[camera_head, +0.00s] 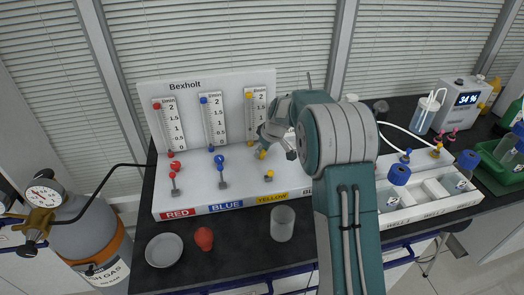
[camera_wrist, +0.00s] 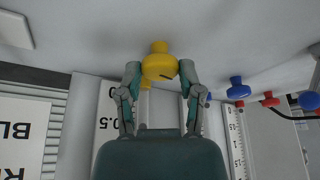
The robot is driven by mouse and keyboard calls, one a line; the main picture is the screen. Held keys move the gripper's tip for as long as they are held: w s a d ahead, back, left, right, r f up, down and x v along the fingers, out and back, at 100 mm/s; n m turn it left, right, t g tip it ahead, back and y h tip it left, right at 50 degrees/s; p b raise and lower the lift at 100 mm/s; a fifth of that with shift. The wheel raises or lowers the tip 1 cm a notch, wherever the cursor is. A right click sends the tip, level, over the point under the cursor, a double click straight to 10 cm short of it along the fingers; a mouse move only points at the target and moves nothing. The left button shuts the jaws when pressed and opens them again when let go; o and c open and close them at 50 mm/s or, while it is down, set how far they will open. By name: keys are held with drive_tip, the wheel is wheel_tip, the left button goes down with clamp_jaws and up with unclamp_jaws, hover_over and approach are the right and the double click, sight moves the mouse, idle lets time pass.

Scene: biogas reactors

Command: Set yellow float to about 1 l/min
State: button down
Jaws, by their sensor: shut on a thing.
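The yellow flow meter (camera_head: 257,115) is the rightmost of three scaled tubes on the white Bexholt panel. A yellow mark (camera_head: 249,95) shows near its top, by the 2; I cannot tell if it is the float, and the lower tube is partly hidden by my arm. My gripper (camera_wrist: 160,70) is shut on a yellow knob (camera_wrist: 159,67), one finger on each side. In the head view my gripper (camera_head: 270,145) is at the foot of the yellow tube, mostly hidden by my wrist.
Red (camera_head: 175,166) and blue (camera_head: 220,160) knobs stand to the left. A clear cup (camera_head: 282,223), a red bulb (camera_head: 204,238) and a round dish (camera_head: 164,250) are in front. A gas cylinder (camera_head: 90,240) is at far left, a white well tray (camera_head: 430,210) at right.

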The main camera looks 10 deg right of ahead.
drive_tip(key=n, duration=0.2)
drive_tip(key=n+g, duration=0.1)
drive_tip(key=shift+d+f+n+y, duration=0.1)
drive_tip(key=shift+f+n+y, duration=0.1)
drive_tip(key=shift+n+y, duration=0.2)
drive_tip(key=shift+w+n+g+y, duration=0.1)
drive_tip(key=shift+n+g+y, duration=0.4)
drive_tip(key=shift+n, duration=1.2)
drive_tip(key=shift+c, duration=1.3)
unclamp_jaws()
drive_tip(key=shift+w, duration=0.1)
drive_tip(key=shift+r, duration=0.1)
drive_tip(key=v, duration=1.1)
drive_tip(key=shift+r, duration=0.45)
